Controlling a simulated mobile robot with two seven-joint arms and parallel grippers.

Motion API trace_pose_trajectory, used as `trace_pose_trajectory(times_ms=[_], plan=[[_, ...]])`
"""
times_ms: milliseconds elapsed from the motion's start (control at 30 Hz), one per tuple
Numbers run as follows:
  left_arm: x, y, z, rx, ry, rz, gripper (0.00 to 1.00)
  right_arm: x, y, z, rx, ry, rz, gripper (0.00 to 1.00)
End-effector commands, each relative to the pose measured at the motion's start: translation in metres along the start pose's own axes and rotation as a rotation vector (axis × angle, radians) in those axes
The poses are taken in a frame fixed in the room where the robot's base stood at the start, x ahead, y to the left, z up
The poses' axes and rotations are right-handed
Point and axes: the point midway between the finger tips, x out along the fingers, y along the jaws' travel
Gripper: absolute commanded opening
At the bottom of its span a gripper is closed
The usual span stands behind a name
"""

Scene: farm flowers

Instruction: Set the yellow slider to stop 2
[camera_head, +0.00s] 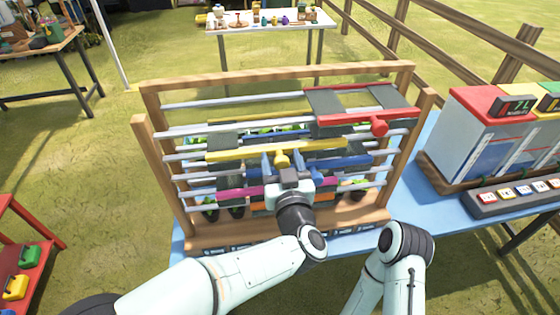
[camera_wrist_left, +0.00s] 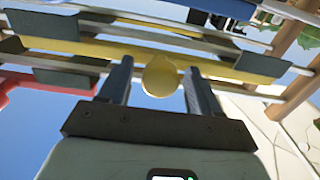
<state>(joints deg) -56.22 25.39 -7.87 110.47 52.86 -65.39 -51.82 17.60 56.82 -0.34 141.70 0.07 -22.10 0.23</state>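The yellow slider (camera_head: 236,152) is a long bar on a middle rail of the wooden rack (camera_head: 280,72). Its round yellow knob (camera_head: 281,157) sticks out toward me near the rack's middle. My left gripper (camera_head: 282,162) is at the knob with its two fingers apart. In the left wrist view the knob (camera_wrist_left: 160,77) sits between the fingers of the left gripper (camera_wrist_left: 158,85), with a gap showing on both sides. Stop markings on the rail are not readable. My right arm shows at lower right, but its gripper is out of view.
A red slider with a red knob (camera_head: 379,127) is above at right. Blue (camera_head: 345,163) and magenta (camera_head: 240,194) sliders lie below the yellow one, close to my left gripper. A red, white and yellow-topped unit (camera_head: 480,130) stands at right on the blue table (camera_head: 424,205).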

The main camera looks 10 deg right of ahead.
Motion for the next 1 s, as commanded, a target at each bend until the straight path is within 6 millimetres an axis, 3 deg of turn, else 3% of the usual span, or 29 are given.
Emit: trace_pose_trajectory(times_ms=[367, 800, 1000], plan=[[-0.008, 0.000, 0.001, 0.000, -0.003, 0.002, 0.62, 0.003, 0.001, 0.001, 0.001, -0.002, 0.001, 0.62], [-0.099, 0.000, 0.002, -0.002, -0.001, 0.004, 0.62, 0.025, 0.012, 0.010, 0.006, -0.016, 0.005, 0.62], [-0.126, 0.000, 0.001, 0.000, -0.001, 0.002, 0.62, 0.029, 0.014, 0.011, 0.006, -0.018, 0.006, 0.62]])
